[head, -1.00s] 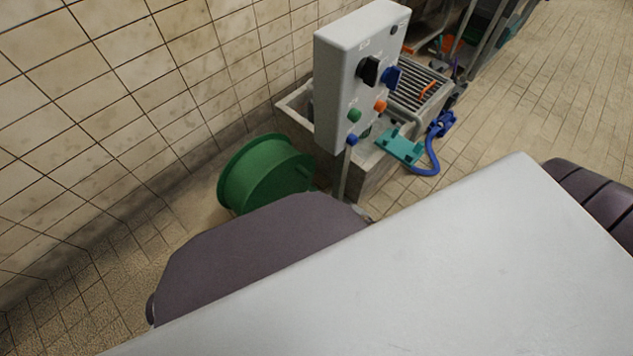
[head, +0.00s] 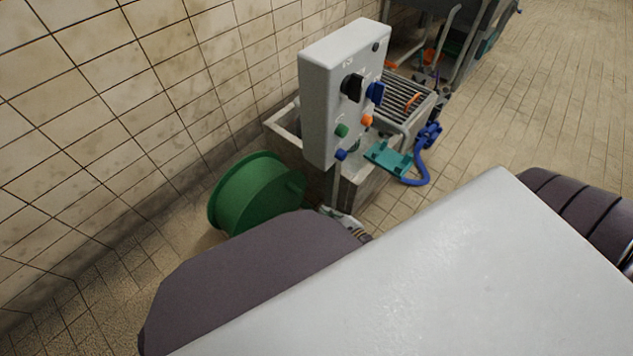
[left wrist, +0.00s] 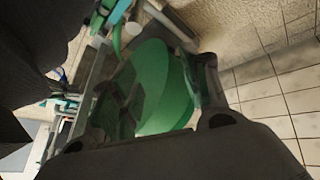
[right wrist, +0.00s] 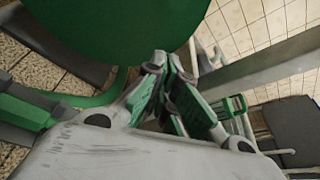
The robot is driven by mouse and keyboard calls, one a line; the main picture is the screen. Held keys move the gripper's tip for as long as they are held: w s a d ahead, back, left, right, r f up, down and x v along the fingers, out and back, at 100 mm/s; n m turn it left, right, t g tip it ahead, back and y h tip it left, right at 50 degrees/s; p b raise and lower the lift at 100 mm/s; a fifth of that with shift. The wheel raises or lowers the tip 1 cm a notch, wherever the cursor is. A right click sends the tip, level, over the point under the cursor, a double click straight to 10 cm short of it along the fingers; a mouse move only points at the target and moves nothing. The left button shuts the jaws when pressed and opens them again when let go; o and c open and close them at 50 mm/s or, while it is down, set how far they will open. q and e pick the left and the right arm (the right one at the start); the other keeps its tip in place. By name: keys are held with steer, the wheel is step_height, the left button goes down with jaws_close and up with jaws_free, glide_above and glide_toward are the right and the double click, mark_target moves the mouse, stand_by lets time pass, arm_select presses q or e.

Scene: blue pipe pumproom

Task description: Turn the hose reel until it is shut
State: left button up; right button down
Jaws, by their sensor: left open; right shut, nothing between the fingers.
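The green hose reel (head: 252,196) stands low by the tiled wall, left of the grey control box in the head view. My grey arm hides its lower right part. My right gripper (head: 345,222) shows just right of the reel, partly hidden by my arm. In the right wrist view its fingers (right wrist: 170,82) are together and empty, with the reel's green disc (right wrist: 125,25) close by at the upper left; contact is unclear. In the left wrist view my left gripper (left wrist: 157,75) is open, with the green reel (left wrist: 165,88) showing beyond and between its fingers.
The grey control box (head: 335,95) with coloured knobs stands right of the reel, before a concrete basin (head: 360,192) with a grate (head: 403,98). A teal bracket (head: 388,158) and blue hose (head: 422,172) are at its right. Tiled floor (head: 540,90) is open farther right.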

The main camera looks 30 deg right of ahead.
steer(key=b+x, duration=0.4)
steer(key=x, duration=0.6)
arm_select(q)
steer(key=shift+t+h, duration=0.3)
steer(key=shift+t, duration=0.2)
steer(key=f, duration=0.1)
steer(key=f+p, duration=0.1)
steer(key=f, duration=0.2)
steer(key=shift+w+d+f, duration=0.15)
steer(key=shift+d, duration=0.2)
arm_select(e)
steer(key=a+r, duration=0.1)
steer(key=s+a+r, duration=0.1)
steer(key=r, duration=0.1)
steer(key=shift+r, duration=0.2)
arm_select(q)
steer(key=shift+d, duration=0.1)
steer(key=shift+p, duration=0.4)
arm_select(e)
steer(key=shift+r, duration=0.1)
